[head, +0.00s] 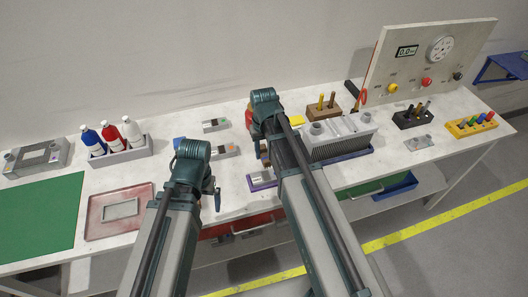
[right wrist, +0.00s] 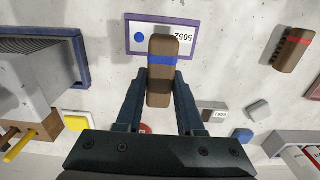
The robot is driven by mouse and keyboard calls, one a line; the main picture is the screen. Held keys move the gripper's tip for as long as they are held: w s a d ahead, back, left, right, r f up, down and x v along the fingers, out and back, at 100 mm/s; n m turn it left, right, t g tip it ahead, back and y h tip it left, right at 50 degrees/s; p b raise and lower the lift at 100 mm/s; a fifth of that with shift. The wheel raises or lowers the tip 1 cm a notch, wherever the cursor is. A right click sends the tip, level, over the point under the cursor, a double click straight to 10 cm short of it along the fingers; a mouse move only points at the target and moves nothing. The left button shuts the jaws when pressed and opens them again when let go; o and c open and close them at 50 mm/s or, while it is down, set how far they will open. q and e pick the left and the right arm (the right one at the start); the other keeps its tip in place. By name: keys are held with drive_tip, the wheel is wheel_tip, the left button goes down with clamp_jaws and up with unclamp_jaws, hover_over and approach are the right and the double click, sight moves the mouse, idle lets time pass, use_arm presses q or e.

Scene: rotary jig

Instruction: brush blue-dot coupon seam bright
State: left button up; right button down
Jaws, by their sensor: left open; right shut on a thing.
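My right gripper (right wrist: 160,95) is shut on a brown wooden block-shaped brush (right wrist: 161,90) with a blue band. The brush's end overlaps a purple-framed white card (right wrist: 184,38) with a blue dot and the marking 5052. I cannot tell whether they touch. In the head view a purple-framed piece (head: 262,181) lies left of my right forearm. My right gripper (head: 264,152) is mostly hidden there by its own arm. My left gripper (head: 217,199) is open and empty above the front of the table. No coupon seam is clearly visible.
A brown block with a red band (right wrist: 292,50) lies at the right of the wrist view. A grey finned block (head: 340,137) stands right of my right arm. Bottles in a rack (head: 125,155), a red tray (head: 95,226) and a green mat (head: 45,215) lie left.

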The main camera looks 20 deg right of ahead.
sight(267, 160)
wheel_tip(267, 160, down, 7)
drive_tip(key=b, duration=0.6)
drive_tip(key=shift+r, duration=0.2)
drive_tip(key=s, duration=0.2)
drive_tip(key=shift+s+r+p, duration=0.35)
drive_tip(key=shift+r, duration=0.05)
drive_tip(key=shift+s+d, duration=0.1)
drive_tip(key=shift+s, duration=0.6)
drive_tip(key=shift+w, duration=0.35)
drive_tip(key=w, duration=0.3)
drive_tip(key=shift+w, duration=0.15)
use_arm(q)
wheel_tip(267, 160, down, 6)
drive_tip(key=shift+w+f, duration=0.1)
use_arm(e)
drive_tip(key=shift+s+f, duration=0.1)
drive_tip(key=shift+s, duration=1.95)
wheel_tip(267, 160, up, 8)
drive_tip(key=p, duration=0.7)
drive_tip(key=shift+w+f+p, duration=0.1)
drive_tip(key=shift+f+p, duration=0.1)
drive_tip(key=shift+p, duration=0.1)
use_arm(q)
wheel_tip(267, 160, up, 8)
drive_tip(key=s, duration=0.1)
drive_tip(key=shift+f, duration=0.2)
